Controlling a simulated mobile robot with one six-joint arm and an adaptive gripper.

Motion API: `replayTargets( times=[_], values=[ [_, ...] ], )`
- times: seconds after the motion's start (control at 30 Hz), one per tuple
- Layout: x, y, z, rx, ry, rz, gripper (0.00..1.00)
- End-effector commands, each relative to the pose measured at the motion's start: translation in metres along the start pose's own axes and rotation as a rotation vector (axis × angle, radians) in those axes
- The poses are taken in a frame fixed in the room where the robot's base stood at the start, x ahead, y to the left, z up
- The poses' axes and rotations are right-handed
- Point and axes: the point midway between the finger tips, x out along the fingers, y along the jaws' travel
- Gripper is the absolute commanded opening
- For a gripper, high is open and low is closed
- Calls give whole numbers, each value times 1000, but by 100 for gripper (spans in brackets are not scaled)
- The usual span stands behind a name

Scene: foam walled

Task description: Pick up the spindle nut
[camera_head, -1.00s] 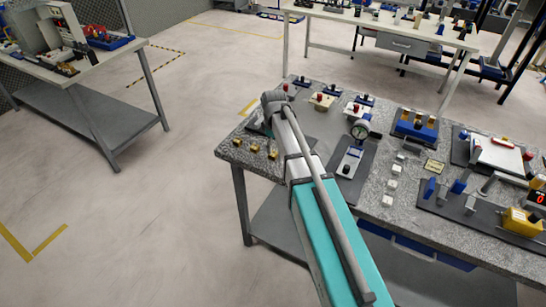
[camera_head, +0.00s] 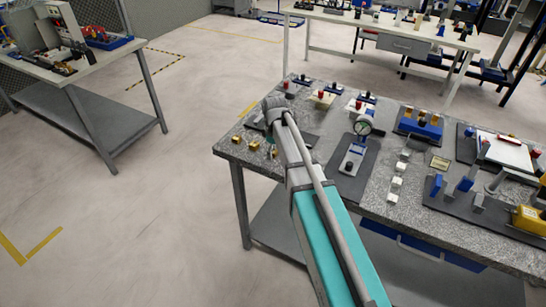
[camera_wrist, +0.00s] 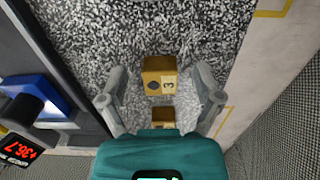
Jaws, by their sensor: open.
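Small brass blocks that look like spindle nuts stand near the left end of the granite-topped bench, one of them a brass nut (camera_head: 253,146) in the head view. In the wrist view, a brass nut marked 3 (camera_wrist: 160,77) with a dark round hole lies ahead between my gripper's fingers (camera_wrist: 162,88). The fingers are apart, with clear space on both sides of it. A second brass nut (camera_wrist: 163,116) is nearer, partly hidden by my gripper's teal body. In the head view my arm covers most of my gripper (camera_head: 271,146), which hangs above the bench beside the nuts.
A blue and black device (camera_wrist: 42,100) and a red digital readout (camera_wrist: 18,147) stand left in the wrist view. In the head view, a dial gauge stand (camera_head: 357,145) and several white blocks (camera_head: 397,182) are right of my arm. The floor at left is open.

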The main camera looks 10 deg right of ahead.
Motion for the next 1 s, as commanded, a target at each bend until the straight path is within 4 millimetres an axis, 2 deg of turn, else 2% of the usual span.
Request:
replayTargets(
  times=[0.63, 0.67, 1.0],
  values=[
    [2, 0, 0, 0, 0, 0, 83],
    [2, 0, 0, 0, 0, 0, 79],
    [2, 0, 0, 0, 0, 0, 16]
  ],
)
